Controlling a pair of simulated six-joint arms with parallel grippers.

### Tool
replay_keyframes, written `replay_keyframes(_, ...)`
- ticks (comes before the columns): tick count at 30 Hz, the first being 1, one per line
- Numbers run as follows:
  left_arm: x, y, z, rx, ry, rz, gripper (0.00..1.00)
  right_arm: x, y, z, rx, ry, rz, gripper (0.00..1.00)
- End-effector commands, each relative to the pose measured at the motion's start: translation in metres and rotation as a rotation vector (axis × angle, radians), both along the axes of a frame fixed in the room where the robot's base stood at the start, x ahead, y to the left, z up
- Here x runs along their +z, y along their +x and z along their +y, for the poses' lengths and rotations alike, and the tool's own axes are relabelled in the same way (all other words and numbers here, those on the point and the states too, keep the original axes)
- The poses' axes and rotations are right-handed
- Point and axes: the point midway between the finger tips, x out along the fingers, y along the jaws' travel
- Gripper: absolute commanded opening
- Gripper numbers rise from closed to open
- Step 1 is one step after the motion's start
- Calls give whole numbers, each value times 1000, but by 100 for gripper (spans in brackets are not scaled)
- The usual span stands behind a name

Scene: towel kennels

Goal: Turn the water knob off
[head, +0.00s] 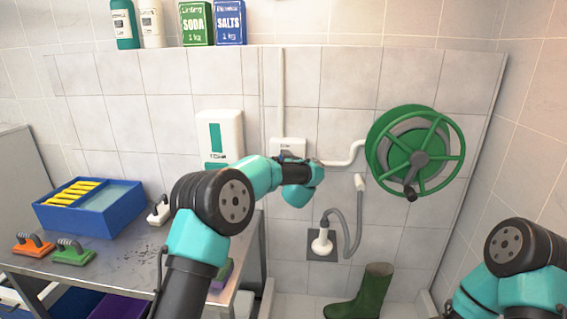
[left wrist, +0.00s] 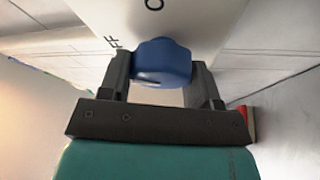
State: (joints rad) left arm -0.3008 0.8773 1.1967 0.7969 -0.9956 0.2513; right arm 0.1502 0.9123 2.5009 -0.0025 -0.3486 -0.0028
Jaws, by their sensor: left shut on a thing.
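The water knob (left wrist: 163,62) is blue and sits on a white control box in the left wrist view. My left gripper (left wrist: 161,76) has one dark finger on each side of it and is shut on it. Part of a printed label ending in FF shows on the box to the left of the knob, and a round letter shows above. In the head view the white box (head: 288,146) is on the tiled wall, with my left gripper (head: 289,158) against its lower part, hiding most of the knob. My right gripper is out of view; only part of that arm shows at lower right.
A green hose reel (head: 415,152) is on the wall to the right, joined by a white pipe (head: 345,158). A soap dispenser (head: 220,136) hangs left of the box. A metal table holds a blue tub (head: 92,222) and brushes. A green boot (head: 362,294) stands below.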

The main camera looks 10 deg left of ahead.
Motion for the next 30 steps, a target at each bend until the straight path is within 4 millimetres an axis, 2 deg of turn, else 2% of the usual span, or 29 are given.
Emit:
replay_keyframes(12,0,0,0,0,-273,-15,34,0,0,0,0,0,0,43)
replay_keyframes(30,0,0,0,0,-326,-18,34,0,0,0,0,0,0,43)
